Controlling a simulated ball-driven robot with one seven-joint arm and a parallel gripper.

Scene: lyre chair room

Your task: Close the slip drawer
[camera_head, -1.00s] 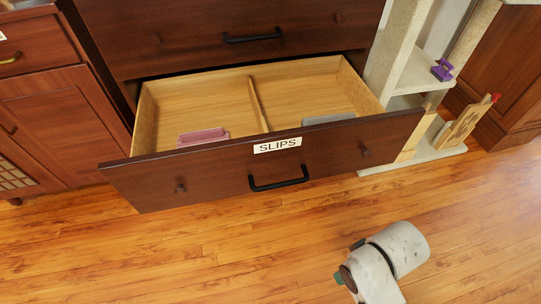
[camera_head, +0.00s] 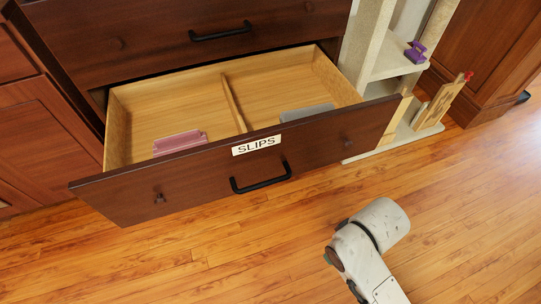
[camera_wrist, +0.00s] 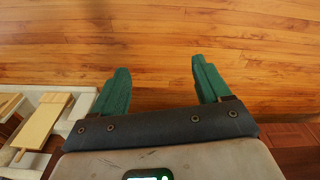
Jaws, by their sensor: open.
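The slip drawer (camera_head: 318,142) is pulled out of the dark wooden cabinet, its front labelled SLIPS (camera_head: 256,145) and fitted with a black bar handle (camera_head: 261,179). Inside are two light wood compartments split by a divider (camera_head: 234,103). A pink item (camera_head: 180,143) lies in the left one and a grey item (camera_head: 306,112) in the right one. My gripper (camera_wrist: 154,85) shows in the wrist view with two green fingers spread apart and nothing between them, over the wood floor. In the head view my arm is in front of the drawer, apart from it; the fingers are not seen there.
A closed drawer with a black handle (camera_head: 220,31) is above. Pale shelving (camera_head: 397,62) with a purple object (camera_head: 415,52) and wooden boards (camera_head: 441,101) stands close to the drawer's right end. The floor (camera_head: 220,262) in front is clear.

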